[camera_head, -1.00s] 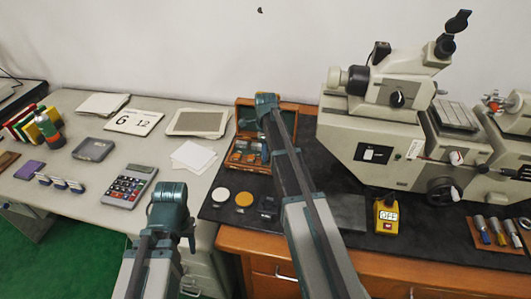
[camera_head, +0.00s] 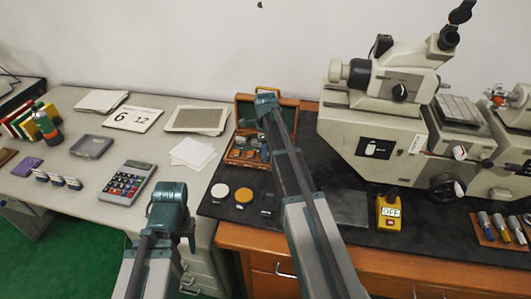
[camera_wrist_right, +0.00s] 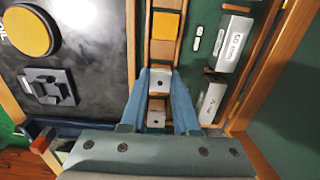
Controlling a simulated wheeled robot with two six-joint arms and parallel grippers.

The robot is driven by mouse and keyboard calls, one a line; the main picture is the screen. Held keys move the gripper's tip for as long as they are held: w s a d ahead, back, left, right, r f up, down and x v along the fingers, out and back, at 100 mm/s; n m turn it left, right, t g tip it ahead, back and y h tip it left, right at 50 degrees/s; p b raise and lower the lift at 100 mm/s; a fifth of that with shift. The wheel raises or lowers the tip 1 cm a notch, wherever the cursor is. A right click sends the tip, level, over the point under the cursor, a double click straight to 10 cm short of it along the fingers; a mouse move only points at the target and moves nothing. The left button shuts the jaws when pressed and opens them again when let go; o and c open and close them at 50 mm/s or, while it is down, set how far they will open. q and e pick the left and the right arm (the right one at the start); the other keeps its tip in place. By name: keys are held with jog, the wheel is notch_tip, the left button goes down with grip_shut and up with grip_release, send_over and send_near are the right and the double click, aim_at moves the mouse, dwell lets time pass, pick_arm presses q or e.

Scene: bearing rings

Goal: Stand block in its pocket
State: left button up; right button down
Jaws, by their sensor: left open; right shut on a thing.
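The open wooden case (camera_head: 233,158) stands on the black mat, with several small pieces in its tray. My right gripper (camera_wrist_right: 160,78) is over the case, its blue fingers shut on a small silver block (camera_wrist_right: 160,84) with a dark hole in its face. Another pale piece with a hole shows below it between the fingers. Whether the held block touches the case floor I cannot tell. In the head view my right arm hides much of the case's right part. My left gripper (camera_head: 170,222) is open over the front of the grey desk, away from the case.
In the case are an orange block (camera_wrist_right: 166,26) and a block marked 50 mm (camera_wrist_right: 232,45). On the mat beside the case are a yellow disc (camera_head: 243,195), a white disc (camera_head: 220,191) and a dark fixture (camera_wrist_right: 50,88). A large measuring machine (camera_head: 375,130) stands to the right.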

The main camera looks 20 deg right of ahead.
jog(key=shift+f, duration=0.15)
dwell(0.8)
jog(key=c, duration=0.6)
grip_release()
notch_tip(320, 180, up, 9)
jog(key=p, duration=0.8)
jog(key=shift+f, duration=0.15)
jog(key=shift+f, duration=0.1)
